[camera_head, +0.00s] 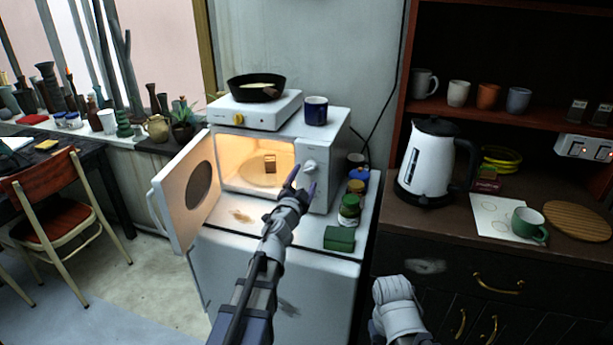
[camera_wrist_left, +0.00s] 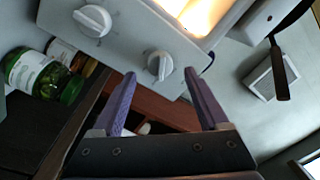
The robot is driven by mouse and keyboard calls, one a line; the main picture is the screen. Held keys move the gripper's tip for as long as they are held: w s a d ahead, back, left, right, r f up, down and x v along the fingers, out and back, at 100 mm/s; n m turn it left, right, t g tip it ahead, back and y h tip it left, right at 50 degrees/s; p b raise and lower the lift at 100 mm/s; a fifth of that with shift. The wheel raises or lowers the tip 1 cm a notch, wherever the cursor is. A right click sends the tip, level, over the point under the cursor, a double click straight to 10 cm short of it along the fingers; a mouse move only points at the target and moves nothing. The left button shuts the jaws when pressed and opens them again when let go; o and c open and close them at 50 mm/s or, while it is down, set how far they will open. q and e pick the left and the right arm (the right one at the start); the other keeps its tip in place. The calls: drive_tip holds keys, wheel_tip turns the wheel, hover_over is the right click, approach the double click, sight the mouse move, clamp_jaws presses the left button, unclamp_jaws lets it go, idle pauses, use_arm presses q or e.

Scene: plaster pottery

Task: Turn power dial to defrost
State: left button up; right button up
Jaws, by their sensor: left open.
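The white microwave (camera_head: 340,140) stands on a white cabinet with its door (camera_head: 185,190) swung open to the left and its inside lit. Its upper dial (camera_head: 309,166) shows just above my left gripper (camera_head: 303,184). In the left wrist view two white dials show on the panel. One dial (camera_wrist_left: 158,66) lies between the open fingertips of my left gripper (camera_wrist_left: 160,76), with no clear contact; the other dial (camera_wrist_left: 92,20) is up and left of it. Neither dial's markings are readable. My right gripper is not in view; only part of that arm shows at the bottom.
A hot plate (camera_head: 255,110) with a black pan (camera_head: 257,87) and a blue mug (camera_head: 316,111) stand on the microwave. A kettle (camera_head: 427,165) stands on the dark cabinet.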

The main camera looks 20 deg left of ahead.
use_arm(q)
drive_tip(key=s, duration=0.4)
drive_tip(key=shift+s+f, duration=0.1)
drive_tip(key=s+d+f+n+g+y+p, duration=0.45)
drive_tip(key=s+d+f+n+g, duration=0.2)
drive_tip(key=s+f+g, duration=0.4)
drive_tip(key=s+d+f+g+h+p, duration=0.1)
drive_tip(key=s+d+g, duration=0.3)
drive_tip(key=s, duration=0.4)
drive_tip(key=s+d+f+g+h+p, duration=0.2)
drive_tip(key=s+d, duration=0.4)
drive_tip(key=s, duration=0.3)
drive_tip(key=shift+s+d+f+g, duration=0.25)
drive_tip(key=shift+f+g, duration=0.5)
drive_tip(key=shift+g, duration=0.4)
